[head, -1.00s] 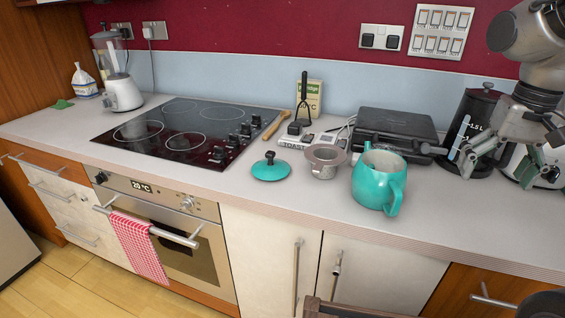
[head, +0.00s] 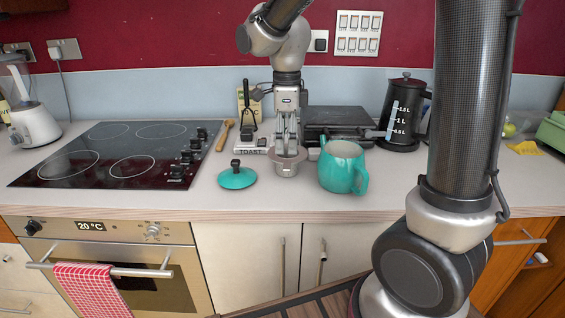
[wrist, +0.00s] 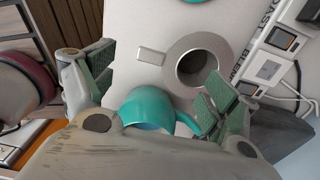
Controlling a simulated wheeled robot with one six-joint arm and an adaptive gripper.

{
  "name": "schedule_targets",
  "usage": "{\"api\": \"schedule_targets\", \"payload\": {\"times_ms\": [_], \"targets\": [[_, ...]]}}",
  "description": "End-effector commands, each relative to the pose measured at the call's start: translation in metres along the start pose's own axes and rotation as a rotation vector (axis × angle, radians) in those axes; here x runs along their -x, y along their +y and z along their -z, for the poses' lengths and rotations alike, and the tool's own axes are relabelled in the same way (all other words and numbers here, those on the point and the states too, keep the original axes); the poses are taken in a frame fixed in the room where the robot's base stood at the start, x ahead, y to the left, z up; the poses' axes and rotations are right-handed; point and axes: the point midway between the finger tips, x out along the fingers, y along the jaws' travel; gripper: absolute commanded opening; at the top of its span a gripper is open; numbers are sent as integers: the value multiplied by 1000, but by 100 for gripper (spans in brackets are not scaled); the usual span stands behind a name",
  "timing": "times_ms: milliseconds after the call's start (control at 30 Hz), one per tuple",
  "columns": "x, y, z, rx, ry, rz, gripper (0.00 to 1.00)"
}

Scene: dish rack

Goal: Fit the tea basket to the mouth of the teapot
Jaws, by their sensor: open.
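The tea basket (head: 286,168), a grey metal cup with a wide rim, stands upright on the counter. In the wrist view its round mouth and side tab (wrist: 152,56) show. The teal teapot (head: 343,170) stands just to its right, mouth uncovered, handle toward the front right; part of it shows in the wrist view (wrist: 146,106). My gripper (head: 287,150) points down over the basket, fingers apart. In the wrist view (wrist: 155,88) the right finger overlaps the basket's rim; I cannot tell whether it touches. Nothing is held.
The teal lid (head: 237,179) lies left of the basket. A black kettle (head: 402,115) stands back right. The counter's front strip is clear.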

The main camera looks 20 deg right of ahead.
Motion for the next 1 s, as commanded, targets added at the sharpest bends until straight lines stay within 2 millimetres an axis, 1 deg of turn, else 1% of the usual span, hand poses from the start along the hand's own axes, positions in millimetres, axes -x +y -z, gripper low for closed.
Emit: {"api": "schedule_targets", "payload": {"times_ms": [267, 400, 500, 600, 767, 800, 867, 1000], "targets": [[-34, 1, 1, -4, 3, -3, 87], [-58, 1, 1, -3, 3, -4, 87], [-70, 0, 1, -3, 2, -2, 87], [-74, 0, 1, -2, 1, -1, 87], [-75, 0, 0, -2, 1, -1, 87], [-75, 0, 0, -2, 1, -1, 85], [-74, 0, 0, -2, 1, -1, 74], [-74, 0, 0, -2, 1, -1, 49]]}}
